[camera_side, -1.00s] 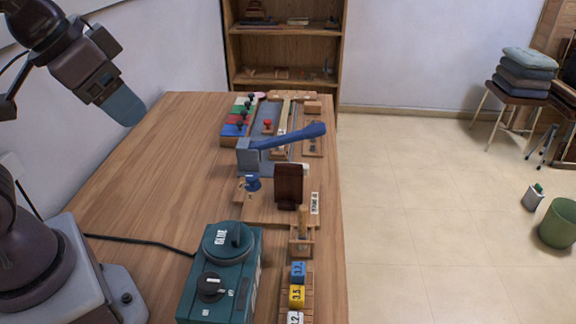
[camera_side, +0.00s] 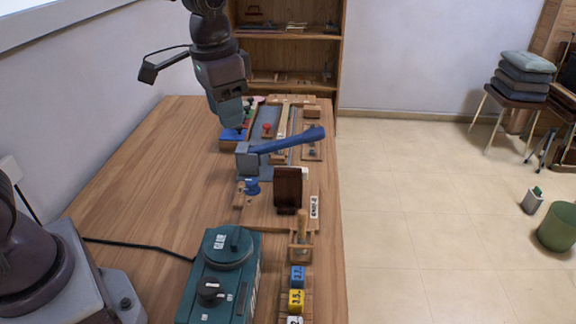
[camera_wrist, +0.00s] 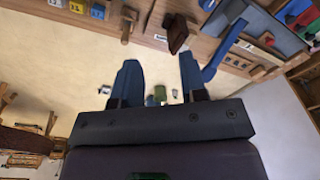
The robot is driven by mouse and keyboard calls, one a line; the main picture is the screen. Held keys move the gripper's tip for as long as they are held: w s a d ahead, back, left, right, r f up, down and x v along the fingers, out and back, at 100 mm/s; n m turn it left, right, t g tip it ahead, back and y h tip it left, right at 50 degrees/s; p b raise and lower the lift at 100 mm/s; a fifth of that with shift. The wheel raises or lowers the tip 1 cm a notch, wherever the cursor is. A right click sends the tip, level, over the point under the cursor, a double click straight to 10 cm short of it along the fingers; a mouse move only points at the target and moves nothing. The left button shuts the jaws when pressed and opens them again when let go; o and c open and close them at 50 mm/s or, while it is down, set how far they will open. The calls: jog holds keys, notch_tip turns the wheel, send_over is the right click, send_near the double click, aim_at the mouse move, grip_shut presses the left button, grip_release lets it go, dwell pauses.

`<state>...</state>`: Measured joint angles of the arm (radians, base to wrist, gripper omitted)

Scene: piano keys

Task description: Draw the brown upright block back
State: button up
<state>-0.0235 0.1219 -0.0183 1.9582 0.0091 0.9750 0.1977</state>
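The brown upright block (camera_side: 288,188) stands on a wooden base board (camera_side: 262,214) near the right edge of the table in the side view. In the wrist view the block (camera_wrist: 176,34) shows beyond and above the gap between the fingers. My gripper (camera_side: 233,124) is in the air over the far part of the table, behind and left of the block and clear of it. In the wrist view its two blue fingers (camera_wrist: 160,72) are apart with nothing between them, so it is open.
A blue lever (camera_side: 290,142) on a grey mount rises just behind the block. A blue knob (camera_side: 252,187) sits to its left. In front are a wooden-handled slider (camera_side: 301,240), numbered cubes (camera_side: 297,298) and a teal dial box (camera_side: 220,275). The table's left side is clear except for a cable.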

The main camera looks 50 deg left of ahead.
aim_at(288, 169)
jog(key=w+f+m+g, duration=0.1)
jog(key=w+f+m, duration=0.2)
jog(key=w, duration=0.4)
jog(key=w+f+m, duration=0.3)
jog(key=w+m, duration=0.1)
jog(key=w, duration=0.3)
jog(key=f, duration=1.2)
jog(key=shift+s+a+f, duration=0.15)
jog(key=shift+s+f, duration=0.1)
